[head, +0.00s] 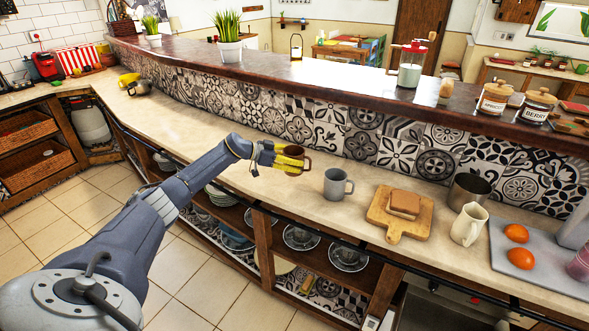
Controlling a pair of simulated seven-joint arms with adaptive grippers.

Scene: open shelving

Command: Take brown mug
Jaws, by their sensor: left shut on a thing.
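I cannot tell whether the mug's base touches the counter. My right gripper is not in view.
A grey mug (336,186) stands on the counter (310,209) just right of the brown mug. Farther right are a cutting board (393,228) with bread, a metal pot (467,190), and a cream pitcher (467,226). A tiled wall with a raised ledge runs behind.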

